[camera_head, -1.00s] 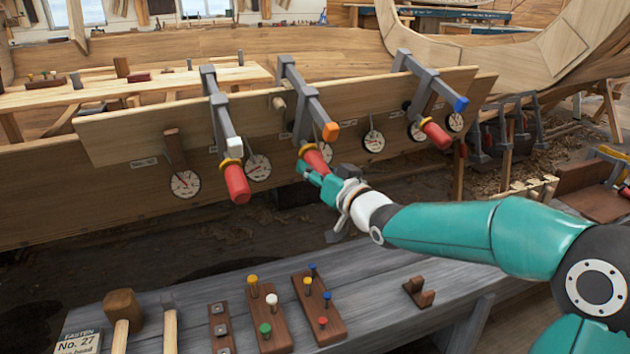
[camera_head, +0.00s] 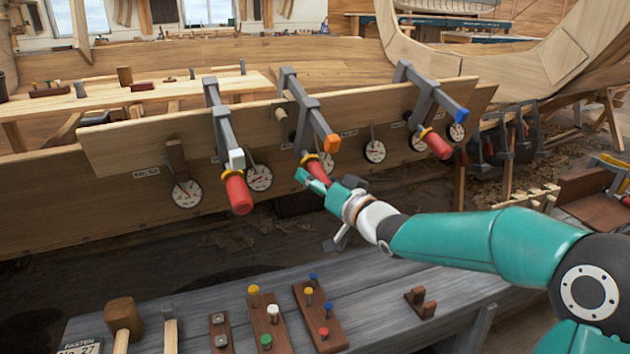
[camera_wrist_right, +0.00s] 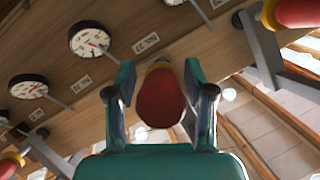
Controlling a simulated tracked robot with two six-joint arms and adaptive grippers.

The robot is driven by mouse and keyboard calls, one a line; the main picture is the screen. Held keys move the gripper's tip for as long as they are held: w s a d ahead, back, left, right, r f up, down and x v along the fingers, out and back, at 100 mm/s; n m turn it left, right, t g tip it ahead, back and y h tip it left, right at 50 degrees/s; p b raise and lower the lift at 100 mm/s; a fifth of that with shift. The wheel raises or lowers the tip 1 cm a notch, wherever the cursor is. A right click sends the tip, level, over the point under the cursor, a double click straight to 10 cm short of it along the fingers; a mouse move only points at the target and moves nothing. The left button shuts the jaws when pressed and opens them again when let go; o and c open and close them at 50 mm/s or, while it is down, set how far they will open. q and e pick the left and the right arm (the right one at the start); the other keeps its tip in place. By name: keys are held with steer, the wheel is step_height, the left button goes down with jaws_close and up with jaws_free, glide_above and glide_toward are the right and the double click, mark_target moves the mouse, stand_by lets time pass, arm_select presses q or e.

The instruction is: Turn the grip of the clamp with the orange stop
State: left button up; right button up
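The clamp with the orange stop (camera_head: 331,143) hangs on the plank's upper edge, in the middle of three clamps. Its red grip (camera_head: 318,171) points down toward me below a yellow collar. In the right wrist view the red grip (camera_wrist_right: 161,98) is end-on between my fingers. My right gripper (camera_head: 316,179) is around this grip. In the wrist view the right gripper (camera_wrist_right: 160,88) is open, one finger on each side, with narrow gaps to the grip visible. The gripper partly hides the grip in the head view. My left gripper is not in view.
A clamp with a white stop (camera_head: 237,159) is on the left, one with a blue stop (camera_head: 461,115) on the right. Round dials (camera_head: 187,193) line the planks. The grey bench (camera_head: 385,300) below holds a mallet (camera_head: 124,318) and peg blocks (camera_head: 320,318).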

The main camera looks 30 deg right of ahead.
stand_by(0.3)
steer(key=s, duration=1.2)
steer(key=shift+d+f, duration=0.2)
steer(key=shift+d, duration=0.05)
stand_by(0.9)
steer(key=s+d+n+h, duration=0.1)
steer(key=d+n+h, duration=0.3)
steer(key=h, duration=0.1)
steer(key=s+a+r+p, duration=0.1)
steer(key=s+a+p, duration=0.1)
steer(key=a, duration=0.6)
steer(key=shift+n+g, duration=0.4)
steer(key=p+x, duration=0.8)
steer(key=x, duration=0.8)
steer(key=shift+w+d, duration=0.25)
